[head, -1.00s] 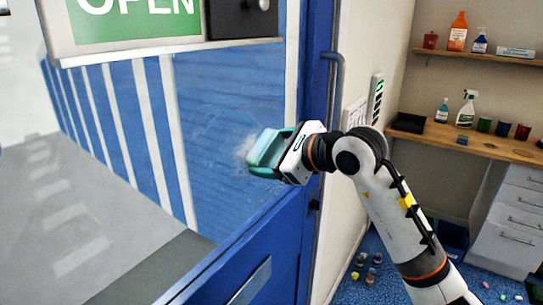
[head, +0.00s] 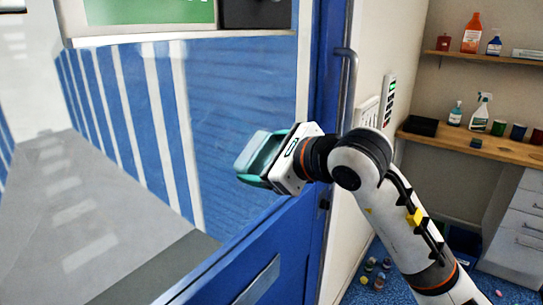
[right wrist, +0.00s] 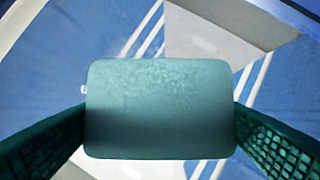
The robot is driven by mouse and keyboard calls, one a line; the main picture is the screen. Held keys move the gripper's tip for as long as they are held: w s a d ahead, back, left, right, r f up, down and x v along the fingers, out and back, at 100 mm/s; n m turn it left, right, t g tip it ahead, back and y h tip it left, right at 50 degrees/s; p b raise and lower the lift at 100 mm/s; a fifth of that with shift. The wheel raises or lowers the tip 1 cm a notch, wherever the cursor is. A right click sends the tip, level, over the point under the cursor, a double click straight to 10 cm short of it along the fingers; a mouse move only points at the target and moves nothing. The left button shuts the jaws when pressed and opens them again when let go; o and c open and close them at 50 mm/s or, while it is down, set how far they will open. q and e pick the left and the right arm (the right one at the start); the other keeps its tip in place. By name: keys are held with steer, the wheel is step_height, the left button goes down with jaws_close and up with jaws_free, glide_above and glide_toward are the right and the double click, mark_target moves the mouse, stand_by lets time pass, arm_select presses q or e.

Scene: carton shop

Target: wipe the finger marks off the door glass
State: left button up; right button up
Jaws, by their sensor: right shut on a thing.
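My right gripper (head: 267,158) is shut on a teal sponge-like pad (head: 255,152). It holds the pad at the door glass (head: 225,95); I cannot tell whether the pad touches it. In the right wrist view the pad (right wrist: 160,112) sits between two green textured fingers, with pale speckles on its upper part. Blue and white stripes show through or on the glass. I see no clear finger marks in the head view now; the patch behind the pad is hidden. My left gripper is not in view.
The blue door frame (head: 318,110) has a vertical handle (head: 350,95) on its right. A wooden counter (head: 500,148) with bottles and cups stands right. Small items (head: 372,265) lie on the blue floor.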

mark_target(276, 142)
steer(key=shift+s+a, duration=0.6)
steer(key=shift+s, duration=0.15)
steer(key=shift+r, duration=0.85)
steer(key=shift+w+d+f+b, duration=0.15)
steer(key=shift+w+d+b, duration=0.2)
steer(key=shift+w+d, duration=1.05)
steer(key=shift+w, duration=0.3)
steer(key=shift+w+d, duration=0.3)
steer(key=shift+w, duration=0.25)
steer(key=s+d+b, duration=0.1)
steer(key=d+b, duration=0.2)
steer(key=d, duration=0.3)
steer(key=shift+s, duration=0.2)
steer(key=shift+d, duration=0.1)
